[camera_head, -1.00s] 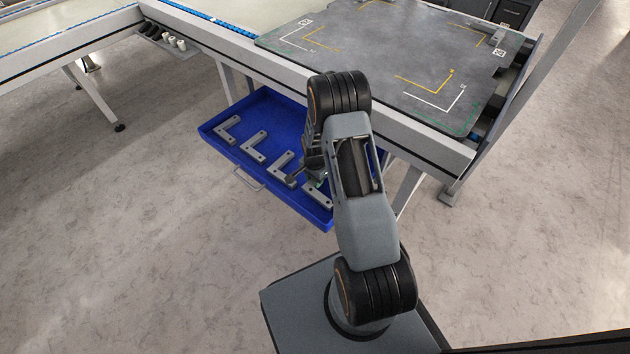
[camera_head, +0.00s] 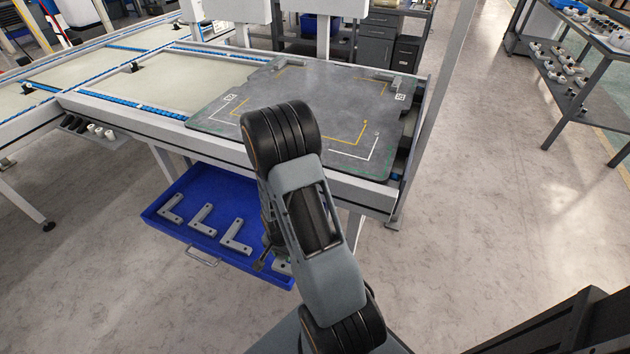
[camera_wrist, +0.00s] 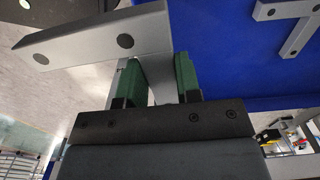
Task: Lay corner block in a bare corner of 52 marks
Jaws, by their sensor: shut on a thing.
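My gripper (camera_wrist: 157,75) shows in the wrist view with its green finger pads closed on a grey L-shaped corner block (camera_wrist: 95,45). One leg of this block crosses in front of the fingertips and the other sits between the pads. In the head view my arm hides most of the gripper and the held block, over the near right end of the blue tray (camera_head: 160,232). The marked grey board (camera_head: 310,105) lies on the table, with white and yellow corner marks. A grey block (camera_head: 400,83) sits at its back right corner; the front right corner marks (camera_head: 362,142) look bare.
Three more corner blocks lie in the tray: left (camera_head: 172,210), middle (camera_head: 203,220) and right (camera_head: 236,237). The table's front rail (camera_head: 350,193) stands above the tray. A grey post (camera_head: 440,100) rises beside the board's right side.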

